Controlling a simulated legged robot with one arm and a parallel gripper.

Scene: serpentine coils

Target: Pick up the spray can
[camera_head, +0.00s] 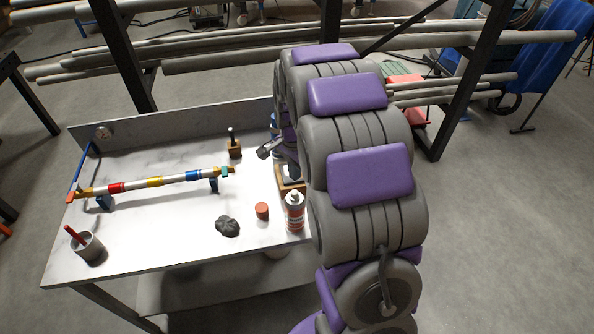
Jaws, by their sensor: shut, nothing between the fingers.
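A can-shaped container (294,212) with a grey-white top and an orange and white label stands upright near the right end of the white table; I take it as the spray can. My arm rises just to its right. My gripper (264,152) is small and dark in view, over the table's back right part, behind and left of the can and apart from it. It is shut and empty. My arm hides part of the table's right end, including most of a blue thing (274,120) there.
On the white table (165,240) are a striped pipe on stands (155,182), a cup with a red-handled tool (88,246), a dark lump (228,227), a red-brown cylinder (262,211) and wooden blocks (233,149). A pipe rack (200,55) stands behind.

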